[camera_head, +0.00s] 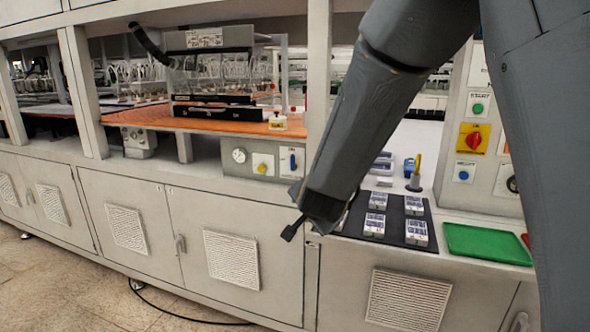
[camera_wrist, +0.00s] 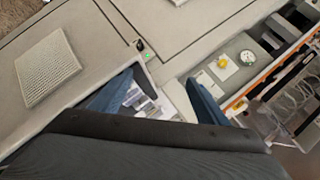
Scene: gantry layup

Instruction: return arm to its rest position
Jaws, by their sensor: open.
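My gripper (camera_head: 303,222) hangs at the end of my arm near the front edge of the bench in the head view. Only one dark finger shows clearly there, left of the black mat. In the wrist view my gripper (camera_wrist: 160,88) has its two blue fingers spread wide apart. Nothing is held between them. Behind the gap, several small pale packs (camera_wrist: 140,100) show on the bench below. My arm comes down from the top right in the head view and hides part of the bench and the mat's left side.
A black mat (camera_head: 391,236) bears several white-and-blue packs, with a green tray (camera_head: 487,244) to its right. A yellow-handled tool (camera_head: 415,175) stands behind the mat. A red knob on a yellow plate (camera_head: 473,139) is at right. Cabinet doors and open floor (camera_head: 60,290) lie in front.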

